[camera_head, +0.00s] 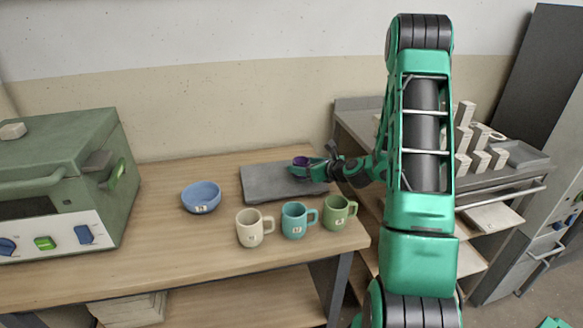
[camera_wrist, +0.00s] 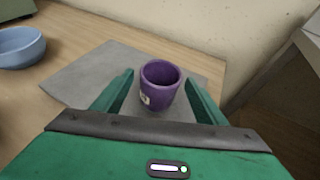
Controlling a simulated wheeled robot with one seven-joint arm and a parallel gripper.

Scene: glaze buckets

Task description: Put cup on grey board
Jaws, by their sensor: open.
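A purple cup (camera_wrist: 159,86) stands upright on the grey board (camera_wrist: 90,76) in the wrist view, near the board's right end. In the head view, only a little of the purple cup (camera_head: 301,161) shows behind my gripper, and the grey board (camera_head: 262,183) lies flat on the wooden table. My gripper (camera_wrist: 160,92) is open, with one finger on each side of the cup. A gap shows at the left finger; the right finger is close to the cup, and I cannot tell if it touches. My gripper (camera_head: 303,168) also shows low over the board in the head view.
Cream (camera_head: 251,228), teal (camera_head: 295,220) and green (camera_head: 336,212) mugs stand in a row in front of the board. A blue bowl (camera_head: 201,197) is left of it. A green oven-like machine (camera_head: 62,180) fills the table's left end. A shelf cart (camera_head: 480,180) stands right.

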